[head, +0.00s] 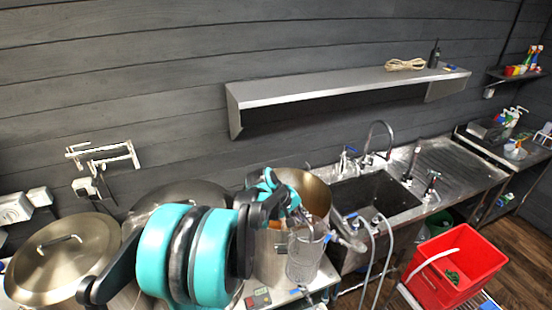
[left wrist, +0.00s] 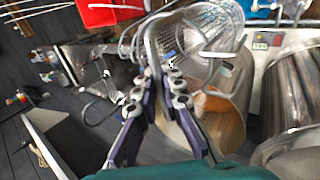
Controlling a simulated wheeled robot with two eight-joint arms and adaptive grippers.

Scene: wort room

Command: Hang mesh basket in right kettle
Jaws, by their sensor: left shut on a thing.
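The mesh basket (head: 305,262) is a clear, cylindrical wire basket. In the head view it shows in front of the right kettle (head: 272,262), outside its open mouth. The basket also shows in the left wrist view (left wrist: 205,35), beyond my fingers, with its bent metal handle (left wrist: 151,45) between them. My left gripper (head: 290,205) is shut on this handle, and its fingers show in the left wrist view (left wrist: 160,85). The right kettle is uncovered, with a copper-toned inside; it shows below the basket in the left wrist view (left wrist: 218,125). My arm hides part of it. My right gripper is out of view.
A lidded kettle (head: 62,262) stands at the left, and another lid (head: 180,192) shows behind my arm. A sink (head: 385,190) with taps and hoses lies right of the right kettle. A wall shelf (head: 340,82) is above. A red crate (head: 455,270) stands at lower right.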

